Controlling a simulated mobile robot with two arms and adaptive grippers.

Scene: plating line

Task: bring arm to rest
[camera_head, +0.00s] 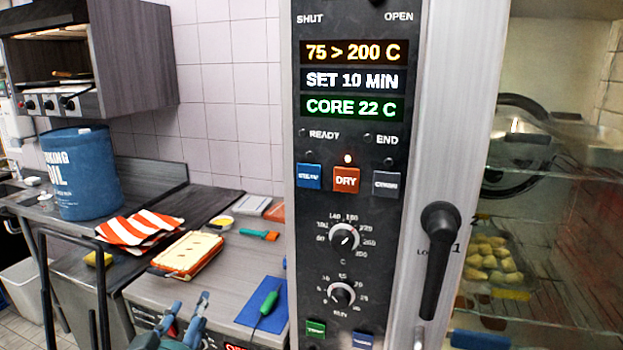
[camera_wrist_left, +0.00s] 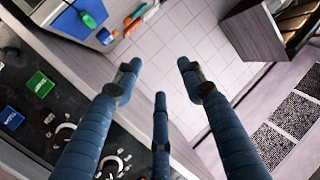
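My left gripper (camera_head: 187,304) shows at the bottom of the head view, low in front of the counter and left of the oven panel. Its blue fingers are spread apart with nothing between them. My right gripper is in neither view.
The oven control panel (camera_head: 347,220) and its door handle (camera_head: 438,262) stand close on the right. The counter holds a blue oil drum (camera_head: 80,185), a striped cloth (camera_head: 138,228), a filled tray (camera_head: 187,255) and a green-handled tool (camera_head: 269,302) on a blue mat (camera_head: 247,314).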

